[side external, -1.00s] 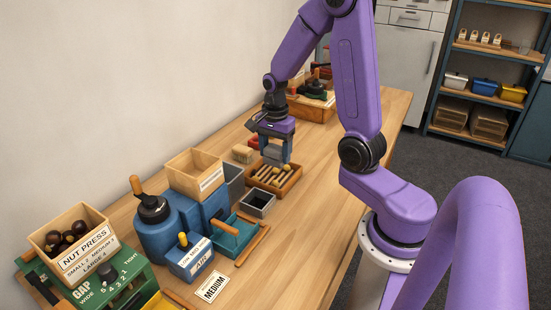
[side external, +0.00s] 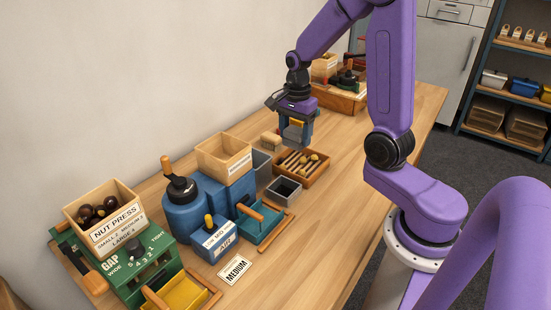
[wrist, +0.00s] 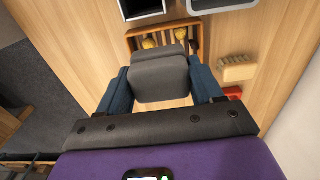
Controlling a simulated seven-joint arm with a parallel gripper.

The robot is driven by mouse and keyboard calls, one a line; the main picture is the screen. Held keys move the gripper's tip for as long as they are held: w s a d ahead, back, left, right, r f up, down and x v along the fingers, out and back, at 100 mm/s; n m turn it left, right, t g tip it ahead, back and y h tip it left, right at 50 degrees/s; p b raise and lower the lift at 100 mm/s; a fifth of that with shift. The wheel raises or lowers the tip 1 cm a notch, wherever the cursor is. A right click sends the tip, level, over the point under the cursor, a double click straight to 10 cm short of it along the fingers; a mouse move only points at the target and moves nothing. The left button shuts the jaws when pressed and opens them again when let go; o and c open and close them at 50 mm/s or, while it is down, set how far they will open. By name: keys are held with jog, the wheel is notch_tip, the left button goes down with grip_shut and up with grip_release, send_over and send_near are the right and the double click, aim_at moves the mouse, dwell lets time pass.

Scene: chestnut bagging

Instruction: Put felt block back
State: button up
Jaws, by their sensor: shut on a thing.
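The grey felt block (wrist: 160,78) sits between the blue fingers of my gripper (wrist: 160,88) in the wrist view. My gripper is shut on it. In the side view the block (side external: 296,134) hangs under my gripper (side external: 297,128), above the bench near the far edge of a wooden tray (side external: 318,177). The tray holds several tools with yellow heads. In the wrist view the tray (wrist: 131,33) shows beyond the block, which hides part of it. The block's underside is hidden.
A small wooden brush (side external: 270,140) lies left of my gripper. A grey open box (side external: 284,191) stands in front of the tray. A wooden bin (side external: 224,156) and blue machine (side external: 184,213) stand nearer. The bench right of the tray is clear.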

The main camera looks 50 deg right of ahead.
aim_at(285, 130)
jog(key=shift+w+a+r, duration=0.5)
jog(key=shift+w+a, duration=0.2)
jog(key=shift+a, duration=0.2)
jog(key=shift+w, duration=0.35)
jog(key=w+d+f, duration=0.1)
jog(key=w+f, duration=0.2)
jog(key=w, duration=0.1)
jog(key=w+f, duration=0.3)
jog(key=w, duration=0.1)
jog(key=w+d+f, duration=0.1)
jog(key=w+f, duration=0.2)
jog(key=w, duration=0.1)
jog(key=shift+w+d, duration=0.25)
jog(key=shift+d, duration=0.05)
jog(key=shift+w+f, duration=0.35)
jog(key=shift+f, duration=1.55)
jog(key=shift+f, duration=0.15)
jog(key=o, duration=1.3)
